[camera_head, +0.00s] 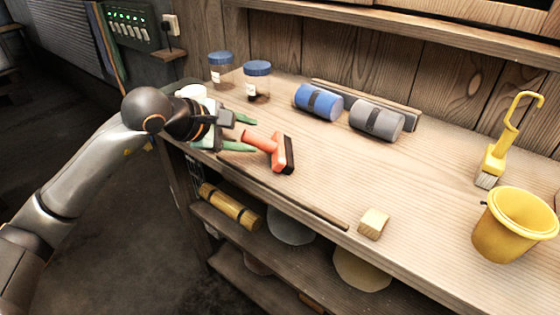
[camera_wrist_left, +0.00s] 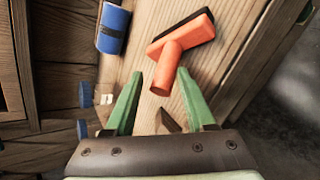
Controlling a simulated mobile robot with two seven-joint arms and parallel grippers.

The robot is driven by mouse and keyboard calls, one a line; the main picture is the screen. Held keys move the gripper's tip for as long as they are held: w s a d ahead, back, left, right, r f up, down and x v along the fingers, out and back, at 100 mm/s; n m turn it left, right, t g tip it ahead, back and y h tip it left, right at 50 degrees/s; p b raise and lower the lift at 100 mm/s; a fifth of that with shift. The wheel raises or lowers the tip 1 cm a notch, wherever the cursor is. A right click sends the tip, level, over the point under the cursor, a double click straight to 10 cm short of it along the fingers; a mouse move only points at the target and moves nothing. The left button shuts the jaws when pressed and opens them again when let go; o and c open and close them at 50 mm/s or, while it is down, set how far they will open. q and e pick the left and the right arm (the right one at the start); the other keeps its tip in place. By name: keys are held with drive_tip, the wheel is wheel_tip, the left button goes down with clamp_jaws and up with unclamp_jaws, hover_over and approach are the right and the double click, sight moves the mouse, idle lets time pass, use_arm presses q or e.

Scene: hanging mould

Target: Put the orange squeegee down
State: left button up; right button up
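The orange squeegee (camera_head: 262,142) has a T shape and a dark strip along its head. It appears to lie on the wooden bench, its head to the right and its handle end pointing at my left gripper. My left gripper (camera_head: 249,133) is open, its green fingers spread either side of the handle end, with gaps between. The left wrist view shows the squeegee (camera_wrist_left: 178,45) just ahead of the fingertips (camera_wrist_left: 160,74), with the handle end between them and not clasped. My right gripper is not in view.
The bench (camera_head: 330,190) is clear in the middle. Blue (camera_head: 318,102) and grey (camera_head: 376,119) rolls lie behind the squeegee. Two blue-lidded jars (camera_head: 257,80) stand at the back left. A small block (camera_head: 373,224), yellow brush (camera_head: 493,160) and yellow bucket (camera_head: 512,228) are to the right.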

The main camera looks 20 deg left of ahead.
use_arm(q)
drive_tip(key=shift+s+a+r, duration=0.1)
drive_tip(key=shift+a+r, duration=0.2)
drive_tip(key=shift+a, duration=0.2)
drive_tip(key=shift+a+r, duration=0.25)
drive_tip(key=shift+a, duration=0.25)
wheel_tip(320, 180, up, 7)
drive_tip(key=a+p, duration=0.2)
drive_tip(key=p, duration=0.2)
drive_tip(key=shift+s+a+r, duration=0.15)
drive_tip(key=shift+a+r, duration=0.05)
drive_tip(key=shift+a, duration=0.05)
